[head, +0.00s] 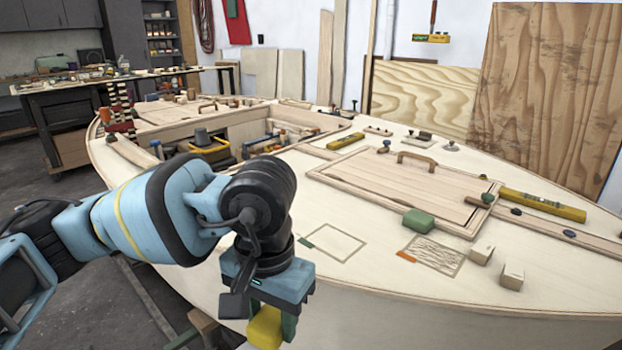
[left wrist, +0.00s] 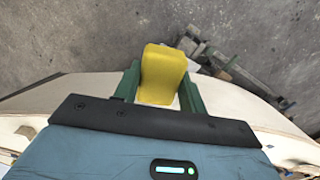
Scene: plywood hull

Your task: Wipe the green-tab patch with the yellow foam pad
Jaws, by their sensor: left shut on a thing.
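My left gripper (head: 272,322) is shut on the yellow foam pad (head: 265,330). The pad also shows in the left wrist view (left wrist: 162,72), between the two green fingers, with the floor behind it. In the head view the pad is in front of the hull's near side, below the deck edge. The green-tab patch (head: 335,243) is a thin square outline on the deck, with a green tab (head: 305,242) at its left corner. It lies up and right of the gripper, apart from the pad. Its inside looks plain. My right gripper is not in view.
An orange-tab patch (head: 436,256) with dark scribbles lies to the right. A green block (head: 418,222) stands behind it and two pale wooden blocks (head: 482,253) beside it. A framed hatch (head: 400,180) with a handle and a yellow level (head: 543,205) lie farther back.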

